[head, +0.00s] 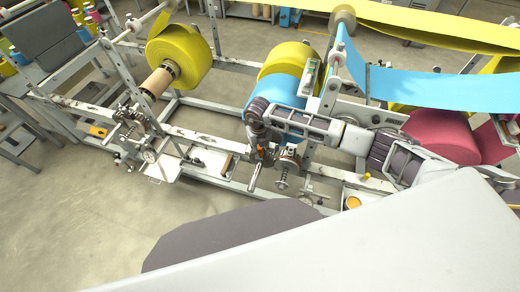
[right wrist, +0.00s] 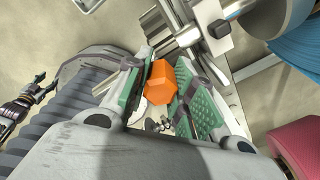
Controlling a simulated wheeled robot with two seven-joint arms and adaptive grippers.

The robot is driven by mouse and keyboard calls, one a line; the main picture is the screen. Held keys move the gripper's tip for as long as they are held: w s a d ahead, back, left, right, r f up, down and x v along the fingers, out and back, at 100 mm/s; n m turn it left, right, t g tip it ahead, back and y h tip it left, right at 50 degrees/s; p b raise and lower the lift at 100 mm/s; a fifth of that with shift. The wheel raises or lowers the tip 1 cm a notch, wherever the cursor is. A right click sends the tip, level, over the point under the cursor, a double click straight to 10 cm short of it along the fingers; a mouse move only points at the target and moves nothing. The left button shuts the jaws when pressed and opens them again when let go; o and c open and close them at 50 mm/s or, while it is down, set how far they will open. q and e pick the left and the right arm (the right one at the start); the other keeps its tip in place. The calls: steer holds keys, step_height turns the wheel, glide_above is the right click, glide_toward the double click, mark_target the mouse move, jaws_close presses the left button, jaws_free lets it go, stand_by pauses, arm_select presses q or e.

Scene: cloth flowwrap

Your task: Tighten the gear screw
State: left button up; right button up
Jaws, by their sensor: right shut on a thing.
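The gear screw appears to be the orange hexagonal head (right wrist: 160,83) in the right wrist view, between the green-padded fingers. My right gripper (right wrist: 160,88) is shut on it. In the head view my right arm comes in from the right, and my right gripper (head: 261,151) is at the machine frame below the blue roll. Only a small bit of orange shows there. The screw's shaft and the gear behind it are hidden. My left gripper does not show in the head view.
A metal machine frame (head: 205,140) with rollers surrounds the gripper. Yellow rolls (head: 180,57), a blue roll (head: 278,98) and a red roll (head: 443,135) hang on it. A round handwheel part (head: 288,163) is close to my right gripper. Open floor (head: 70,215) lies at front left.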

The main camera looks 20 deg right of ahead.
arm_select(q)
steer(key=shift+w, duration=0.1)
arm_select(e)
steer(key=shift+s+f, duration=0.3)
steer(key=shift+m+p, duration=0.3)
steer(key=shift+m, duration=0.5)
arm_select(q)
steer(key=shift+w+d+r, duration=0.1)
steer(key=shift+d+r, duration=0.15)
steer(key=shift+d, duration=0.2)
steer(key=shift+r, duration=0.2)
arm_select(e)
steer(key=shift+w+r, duration=0.15)
steer(key=shift+r, duration=0.15)
steer(key=shift+r, duration=0.1)
steer(key=shift+w+r+p, duration=0.1)
steer(key=shift+r+p, duration=0.45)
steer(key=shift+r, duration=0.1)
steer(key=shift+w+r+p, duration=0.1)
steer(key=shift+r+p, duration=0.7)
steer(key=shift+r, duration=0.45)
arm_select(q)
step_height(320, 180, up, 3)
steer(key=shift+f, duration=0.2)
arm_select(e)
steer(key=shift+r, duration=0.1)
